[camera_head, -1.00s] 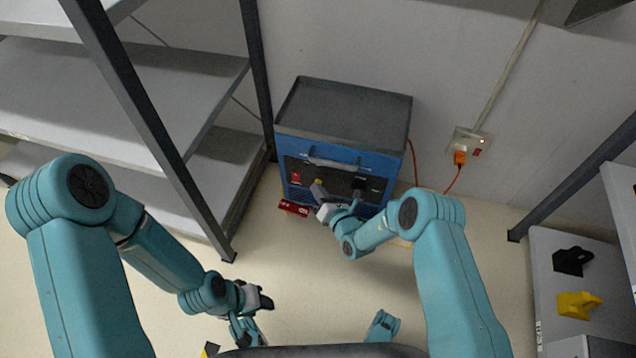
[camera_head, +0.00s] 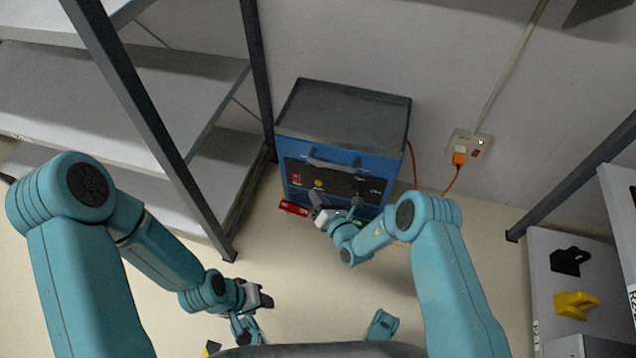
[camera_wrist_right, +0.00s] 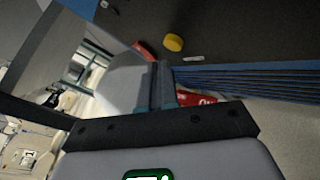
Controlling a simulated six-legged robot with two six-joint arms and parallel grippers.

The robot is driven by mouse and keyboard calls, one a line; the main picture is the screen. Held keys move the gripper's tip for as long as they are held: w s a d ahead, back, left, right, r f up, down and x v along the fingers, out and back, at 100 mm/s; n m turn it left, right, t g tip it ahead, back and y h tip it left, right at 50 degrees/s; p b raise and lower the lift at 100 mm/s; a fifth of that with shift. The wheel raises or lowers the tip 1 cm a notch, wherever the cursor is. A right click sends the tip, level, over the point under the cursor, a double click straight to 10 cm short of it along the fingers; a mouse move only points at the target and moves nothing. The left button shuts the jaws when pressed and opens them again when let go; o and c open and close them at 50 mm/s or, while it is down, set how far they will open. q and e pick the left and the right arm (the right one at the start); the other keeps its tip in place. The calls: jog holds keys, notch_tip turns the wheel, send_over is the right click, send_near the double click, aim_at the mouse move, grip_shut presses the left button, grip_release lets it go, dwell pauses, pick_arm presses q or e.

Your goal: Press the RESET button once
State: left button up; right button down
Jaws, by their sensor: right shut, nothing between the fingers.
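A blue cabinet (camera_head: 335,155) with a dark front panel stands on the floor against the wall. A round yellow button (camera_head: 318,183) sits on the panel between a red switch (camera_head: 296,179) and a black knob (camera_head: 358,187). In the right wrist view the yellow button (camera_wrist_right: 173,42) has a small white label beside it, too small to read. My right gripper (camera_head: 317,203) is shut and empty, just below the yellow button in the head view, apart from it. My left gripper (camera_head: 262,300) is low over the floor, far from the cabinet; its jaws are unclear.
A red object (camera_head: 294,208) lies at the cabinet's foot, close to my right gripper. Metal shelves (camera_head: 150,95) stand on the left. An orange plug (camera_head: 459,158) sits in a wall socket, with a cable. A grey shelf (camera_head: 560,235) on the right holds black and yellow items.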

jog(key=s, duration=0.1)
jog(key=s+a+p, duration=0.1)
jog(key=s, duration=0.1)
jog(key=s+p, duration=0.1)
jog(key=shift+s+a, duration=0.25)
jog(key=shift+s, duration=0.05)
dwell(0.6)
